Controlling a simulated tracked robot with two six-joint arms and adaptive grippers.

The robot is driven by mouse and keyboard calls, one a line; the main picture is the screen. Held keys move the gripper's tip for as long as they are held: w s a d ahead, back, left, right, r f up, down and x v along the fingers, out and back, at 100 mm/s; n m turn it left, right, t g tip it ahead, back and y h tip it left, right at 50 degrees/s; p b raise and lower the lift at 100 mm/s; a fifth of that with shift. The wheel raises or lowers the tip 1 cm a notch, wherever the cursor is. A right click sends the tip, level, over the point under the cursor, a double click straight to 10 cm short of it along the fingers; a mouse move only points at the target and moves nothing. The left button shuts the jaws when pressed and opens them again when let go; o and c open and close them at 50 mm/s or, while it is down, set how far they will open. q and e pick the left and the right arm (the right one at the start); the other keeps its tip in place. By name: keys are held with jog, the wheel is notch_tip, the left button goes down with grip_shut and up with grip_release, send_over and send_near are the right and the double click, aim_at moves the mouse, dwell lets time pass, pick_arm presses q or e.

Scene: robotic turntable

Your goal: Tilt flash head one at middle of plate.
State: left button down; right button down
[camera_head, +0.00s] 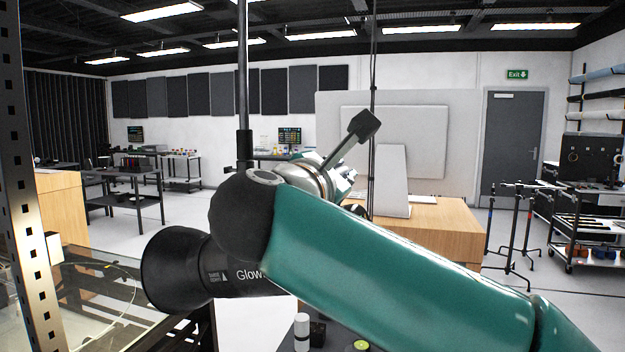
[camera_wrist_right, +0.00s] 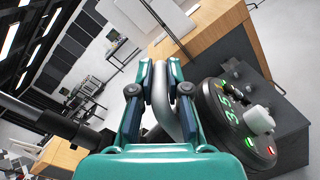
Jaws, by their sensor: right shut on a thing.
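The flash head (camera_head: 225,275), a black lamp with "Glow" lettering, is in the head view left of centre. Its wide front end points left; my teal right arm covers its rear. In the right wrist view, its round black rear panel (camera_wrist_right: 238,115) shows a lit "3.5" and green and red lights. My right gripper (camera_wrist_right: 161,72) is shut on a bent silver handle (camera_wrist_right: 165,105) beside that panel. In the head view, the grip is largely hidden by my arm. A glass-topped surface (camera_head: 105,290) shows at lower left. My left gripper is not in view.
A thin dark pole (camera_head: 243,80) rises above the flash head. A wooden desk (camera_head: 435,230) with a white monitor (camera_head: 392,180) stands behind my arm. Light stands (camera_head: 515,225) and a shelf trolley (camera_head: 595,230) are at right. A perforated metal post (camera_head: 25,190) stands at the left edge.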

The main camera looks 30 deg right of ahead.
jog(key=shift+f, duration=0.1)
jog(key=c, duration=1.2)
grip_release()
jog(key=shift+o, duration=0.2)
jog(key=shift+a, duration=0.1)
jog(key=v, duration=1.1)
jog(key=shift+s+a, duration=0.3)
